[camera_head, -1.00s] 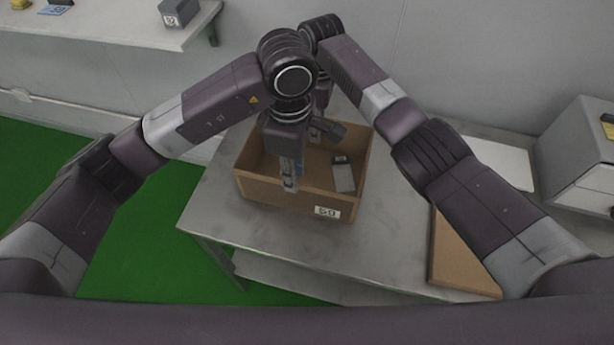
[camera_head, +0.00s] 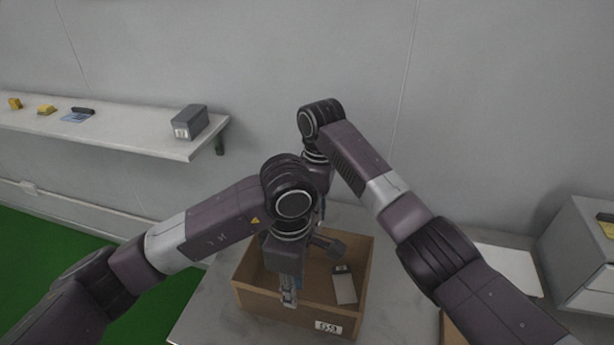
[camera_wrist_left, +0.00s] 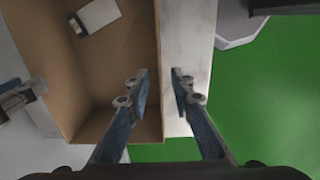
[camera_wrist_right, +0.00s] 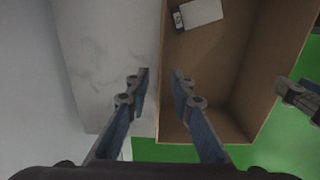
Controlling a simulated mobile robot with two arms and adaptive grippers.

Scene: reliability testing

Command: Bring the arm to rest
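My left gripper (camera_head: 288,298) points down at the front left part of a brown open box on the table in the head view. In the left wrist view its two fingers (camera_wrist_left: 159,90) are apart with nothing between them, above the box edge. My right gripper is mostly hidden behind the left arm in the head view. In the right wrist view its fingers (camera_wrist_right: 159,88) are apart and empty, above a wall of the same box. Both arms are bent inward, with the grippers close together over the box.
The brown box (camera_head: 262,311) holds a grey and black item (camera_head: 344,288). It stands on a grey table (camera_head: 200,318). A shelf (camera_head: 130,137) with a grey box (camera_head: 190,122) is on the left wall. A grey cabinet (camera_head: 572,235) stands at the right.

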